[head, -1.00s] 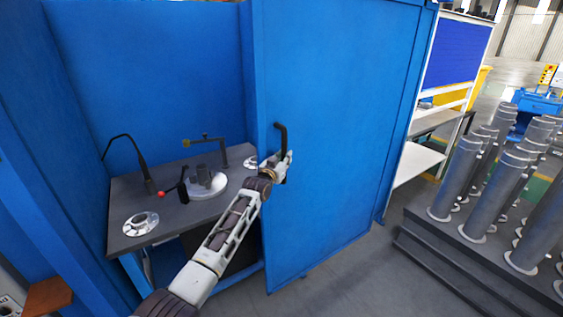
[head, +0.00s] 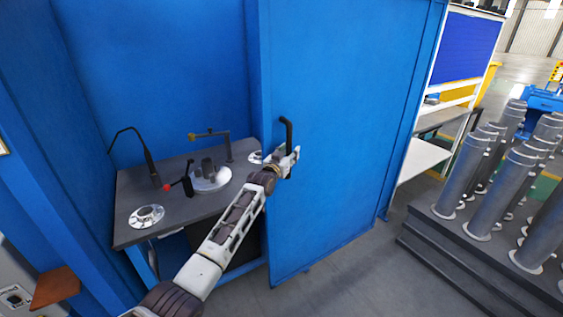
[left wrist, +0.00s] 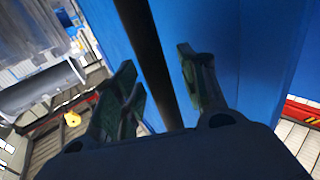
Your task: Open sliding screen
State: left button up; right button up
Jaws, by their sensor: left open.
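The sliding screen (head: 340,130) is a tall blue panel to the right of a blue booth opening. It stands aside from the left part of the opening, where the worktable shows. A black bar handle (head: 287,133) is fixed upright near its left edge. My left gripper (head: 291,160) is at the lower part of this handle. In the left wrist view, the open fingers of my left gripper (left wrist: 165,90) stand on either side of the black handle (left wrist: 150,60), with a gap visible. Whether a finger touches it I cannot tell. My right gripper is not in view.
Inside the booth, a dark worktable (head: 140,222) carries a round metal fixture (head: 211,179), a flanged part (head: 146,216) and a red-knobbed lever (head: 187,179). At the right, several grey cylinders (head: 468,172) stand on a dark stepped platform (head: 450,258). Grey floor lies before the screen.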

pick_arm(q)
jog(key=shift+s, duration=0.15)
jog(key=v, duration=1.1)
jog(key=shift+s+a, duration=0.15)
jog(key=shift+s, duration=0.1)
dwell(0.4)
jog(key=shift+r, duration=0.1)
dwell(0.3)
